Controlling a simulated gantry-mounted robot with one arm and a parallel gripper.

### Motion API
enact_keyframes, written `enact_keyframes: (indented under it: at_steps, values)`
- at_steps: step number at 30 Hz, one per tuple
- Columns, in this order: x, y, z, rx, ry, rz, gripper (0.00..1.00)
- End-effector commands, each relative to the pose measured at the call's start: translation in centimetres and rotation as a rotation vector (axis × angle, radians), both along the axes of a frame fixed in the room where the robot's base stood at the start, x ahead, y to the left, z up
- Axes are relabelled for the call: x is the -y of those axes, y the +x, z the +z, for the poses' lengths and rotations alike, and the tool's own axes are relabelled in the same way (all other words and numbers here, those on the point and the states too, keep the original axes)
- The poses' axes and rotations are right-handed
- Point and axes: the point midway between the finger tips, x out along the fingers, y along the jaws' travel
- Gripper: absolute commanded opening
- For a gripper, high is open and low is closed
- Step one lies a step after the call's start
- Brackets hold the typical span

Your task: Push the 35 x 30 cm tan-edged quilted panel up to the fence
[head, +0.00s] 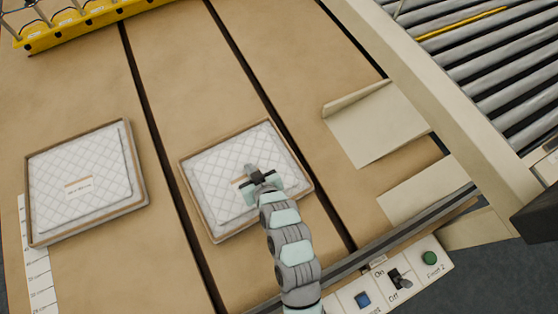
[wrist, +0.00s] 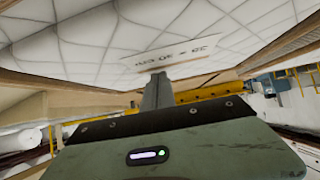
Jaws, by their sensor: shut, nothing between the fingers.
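A white quilted panel with a tan edge (head: 210,170) lies in the middle of the brown table in the head view. It fills the top of the wrist view (wrist: 75,40), where its printed label (wrist: 170,52) is upside down and hard to read. My gripper (head: 252,172) is shut and empty, over the middle of this panel near its label; I cannot tell whether it touches. In the wrist view the shut fingers (wrist: 157,88) point at the label. A yellow rail (head: 75,32), which looks like the fence, runs along the far left edge, well apart from the panel.
A second tan-edged quilted panel (head: 80,168) lies to the left, beside a ruler strip (head: 38,270). Dark slots cross the table. Tan sheets (head: 378,125) lie to the right, before a roller conveyor (head: 500,70). A switch panel (head: 410,270) is at the near edge. The table between panel and rail is clear.

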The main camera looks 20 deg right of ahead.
Motion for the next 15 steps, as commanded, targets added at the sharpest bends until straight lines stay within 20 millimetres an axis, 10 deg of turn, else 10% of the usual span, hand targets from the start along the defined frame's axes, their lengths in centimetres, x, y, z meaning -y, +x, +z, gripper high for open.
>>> enact_keyframes:
  at_steps: [15]
  values:
    - [1.3,-7.3,0.4,0.004,-0.002,-0.004,0.00]
